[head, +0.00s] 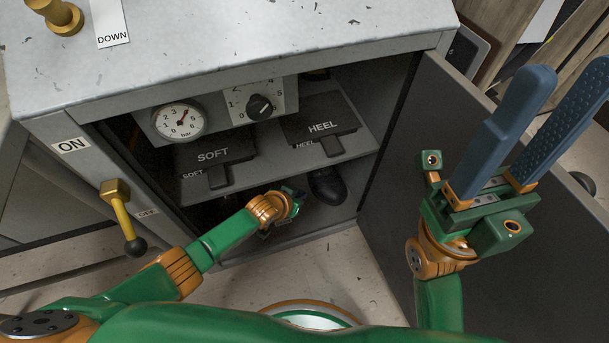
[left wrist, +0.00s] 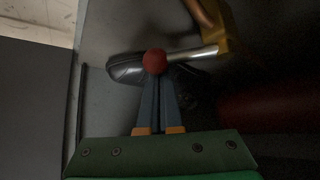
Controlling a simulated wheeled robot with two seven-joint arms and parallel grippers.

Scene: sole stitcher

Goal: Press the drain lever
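The drain lever appears in the left wrist view as a red ball knob (left wrist: 155,61) on a silver rod (left wrist: 195,53), which runs right to a brass block (left wrist: 218,28). My left gripper (left wrist: 155,82) is shut, its blue fingers together and their tips at the knob's lower edge; I cannot tell if they touch it. In the head view my left gripper (head: 293,192) reaches into the lower cabinet, and the lever cannot be made out there. My right gripper (head: 545,100) is open and empty, outside the cabinet at the right, fingers pointing up.
A shelf above my left gripper holds the SOFT (head: 214,153) and HEEL (head: 322,126) boxes, under a gauge (head: 180,120) and a dial (head: 260,106). A black shoe (head: 327,187) lies below. The open door (head: 425,180) stands right; the ON/OFF lever (head: 124,220) is left.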

